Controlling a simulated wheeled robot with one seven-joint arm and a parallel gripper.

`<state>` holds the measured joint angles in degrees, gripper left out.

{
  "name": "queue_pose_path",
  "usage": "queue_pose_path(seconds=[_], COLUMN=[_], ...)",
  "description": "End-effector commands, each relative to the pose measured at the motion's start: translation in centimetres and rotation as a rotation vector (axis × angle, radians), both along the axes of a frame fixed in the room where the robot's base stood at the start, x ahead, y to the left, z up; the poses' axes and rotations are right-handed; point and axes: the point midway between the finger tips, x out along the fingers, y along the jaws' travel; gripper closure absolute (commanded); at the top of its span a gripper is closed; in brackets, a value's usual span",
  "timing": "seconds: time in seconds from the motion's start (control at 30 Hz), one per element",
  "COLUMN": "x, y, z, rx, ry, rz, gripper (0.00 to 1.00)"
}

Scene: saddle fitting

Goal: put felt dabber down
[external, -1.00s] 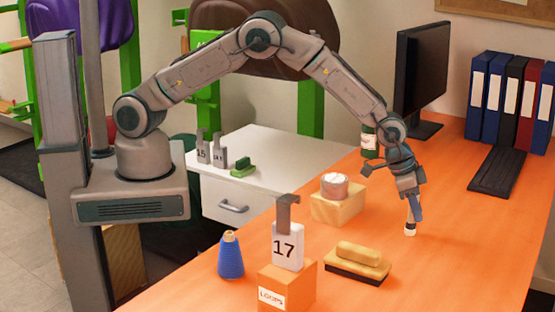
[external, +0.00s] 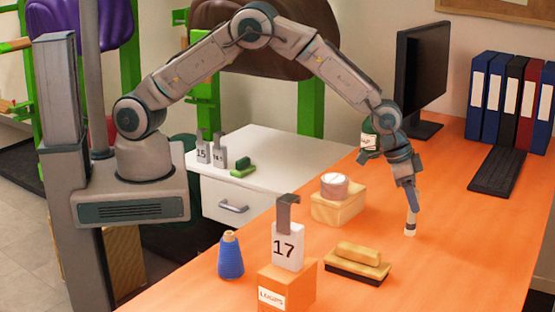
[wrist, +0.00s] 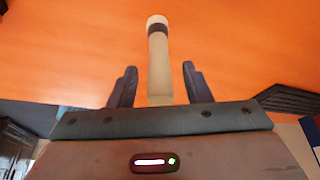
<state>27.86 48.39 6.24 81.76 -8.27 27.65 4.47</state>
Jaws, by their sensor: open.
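The felt dabber (external: 410,226) is a pale, slim stick with a dark band near its lower end. In the external view that end meets the orange tabletop, and the dabber looks nearly upright. My gripper (external: 412,190) is just above it, pointing down. In the wrist view the dabber (wrist: 158,62) lies between the two dark fingers of my gripper (wrist: 159,76), with a visible gap on each side. The gripper is open. The dabber's near end is close to the palm edge; whether it touches there I cannot tell.
A wooden block with a round white-topped tin (external: 334,187) stands left of the dabber. A brush (external: 358,262), a "17" tag on an orange box (external: 287,288) and a blue thread cone (external: 230,258) are nearer. A keyboard (external: 497,171) and monitor (external: 420,75) stand behind. The tabletop right of the dabber is clear.

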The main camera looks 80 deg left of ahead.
Motion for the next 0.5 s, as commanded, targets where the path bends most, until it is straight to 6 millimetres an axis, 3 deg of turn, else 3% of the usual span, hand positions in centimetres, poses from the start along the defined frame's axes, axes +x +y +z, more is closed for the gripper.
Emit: queue_pose_path(seconds=[0.23,0.5], x=[-1.6,-2.9], y=[0.7,1.2], z=[4.5,7.6], rx=[-0.003,-0.001], ry=[-0.003,-0.001], rz=[0.001,0.001], gripper=[0.56,0.56])
